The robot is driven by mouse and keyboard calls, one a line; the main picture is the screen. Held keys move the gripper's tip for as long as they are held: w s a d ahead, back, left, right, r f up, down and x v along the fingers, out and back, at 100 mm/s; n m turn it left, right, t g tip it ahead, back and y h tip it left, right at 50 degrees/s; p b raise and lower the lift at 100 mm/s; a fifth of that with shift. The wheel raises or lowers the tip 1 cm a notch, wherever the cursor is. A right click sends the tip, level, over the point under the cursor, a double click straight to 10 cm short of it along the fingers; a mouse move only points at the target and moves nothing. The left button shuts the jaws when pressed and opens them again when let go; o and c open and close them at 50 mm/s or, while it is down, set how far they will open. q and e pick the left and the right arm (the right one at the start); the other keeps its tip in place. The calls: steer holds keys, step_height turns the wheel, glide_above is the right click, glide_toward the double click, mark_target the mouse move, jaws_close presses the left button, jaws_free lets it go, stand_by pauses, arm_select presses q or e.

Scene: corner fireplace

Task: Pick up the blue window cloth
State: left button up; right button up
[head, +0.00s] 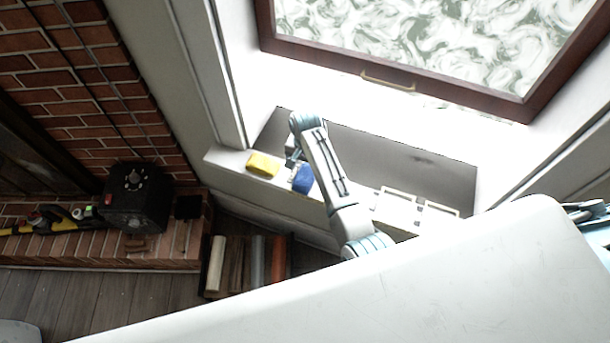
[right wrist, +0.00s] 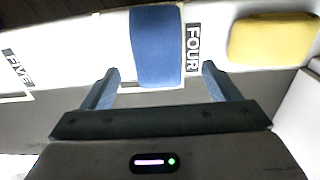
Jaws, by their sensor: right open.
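The blue window cloth (head: 302,179) lies on the white window sill, partly hidden by my arm in the head view. In the right wrist view the cloth (right wrist: 157,45) shows as a blue folded strip beside a "FOUR" label. My right gripper (right wrist: 160,67) is open, with one finger on each side of the cloth's lower part and gaps between. I cannot tell its height above the cloth. In the head view my right gripper (head: 293,157) is at the cloth, small and partly hidden. My left gripper is not in view.
A yellow block-like item (head: 262,164) lies on the sill beside the cloth; it also shows in the right wrist view (right wrist: 272,38). Marked slots (head: 440,209) on the sill look empty. A framed window stands behind. A black box (head: 137,205) sits on the brick hearth.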

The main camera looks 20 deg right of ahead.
mark_target(307, 171)
steer(key=shift+w+d+f+p, duration=0.15)
steer(key=shift+f+p, duration=0.15)
steer(key=shift+f, duration=1.55)
steer(key=c, duration=1.1)
steer(key=shift+c, duration=0.2)
steer(key=shift+r, duration=0.1)
step_height(307, 171, up, 8)
steer(key=shift+r+b, duration=0.1)
steer(key=shift+b, duration=0.75)
steer(key=shift+r, duration=0.25)
steer(key=f+b, duration=0.1)
steer(key=b, duration=0.2)
steer(key=shift+f, duration=0.3)
